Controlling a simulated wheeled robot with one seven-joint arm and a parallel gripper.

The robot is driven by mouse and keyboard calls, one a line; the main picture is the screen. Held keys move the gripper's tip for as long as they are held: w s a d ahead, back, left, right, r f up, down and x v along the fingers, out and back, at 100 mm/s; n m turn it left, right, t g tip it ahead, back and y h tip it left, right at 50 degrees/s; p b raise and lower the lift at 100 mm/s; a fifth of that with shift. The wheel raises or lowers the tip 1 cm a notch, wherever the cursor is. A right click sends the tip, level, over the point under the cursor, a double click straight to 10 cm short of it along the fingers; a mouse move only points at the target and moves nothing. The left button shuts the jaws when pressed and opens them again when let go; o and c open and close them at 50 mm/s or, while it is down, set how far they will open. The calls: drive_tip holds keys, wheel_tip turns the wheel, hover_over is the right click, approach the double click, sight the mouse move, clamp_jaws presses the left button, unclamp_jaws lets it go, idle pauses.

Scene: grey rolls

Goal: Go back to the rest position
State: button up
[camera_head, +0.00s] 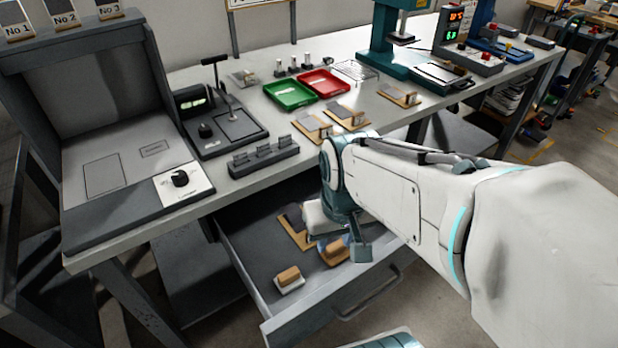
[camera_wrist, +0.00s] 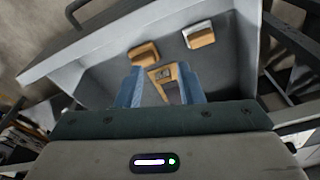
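My gripper (camera_head: 357,247) hangs over an open grey drawer (camera_head: 262,283) under the workbench. In the wrist view my gripper (camera_wrist: 161,72) has its two bluish fingers apart, with nothing held between them. A wooden-handled block (camera_head: 335,251) lies in the drawer beside the gripper in the head view. A second wooden-handled block with a pale base (camera_head: 289,276) lies nearer the drawer front. A wooden board with a dark piece (camera_head: 294,222) lies farther in. My arm hides part of the drawer's right side.
The workbench (camera_head: 225,190) above holds a green tray (camera_head: 289,94), a red tray (camera_head: 323,83), a lever device (camera_head: 222,122) and several wooden boards with dark pieces. A teal press (camera_head: 385,45) stands at the back. The drawer handle (camera_head: 368,295) sticks out in front.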

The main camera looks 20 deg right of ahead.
wheel_tip(320, 180, up, 18)
drive_tip(key=t+p, duration=0.1)
drive_tip(key=p, duration=1.5)
drive_tip(key=shift+a, duration=0.25)
drive_tip(key=shift+f, duration=0.1)
drive_tip(key=shift+a, duration=0.1)
drive_tip(key=shift+c, duration=0.2)
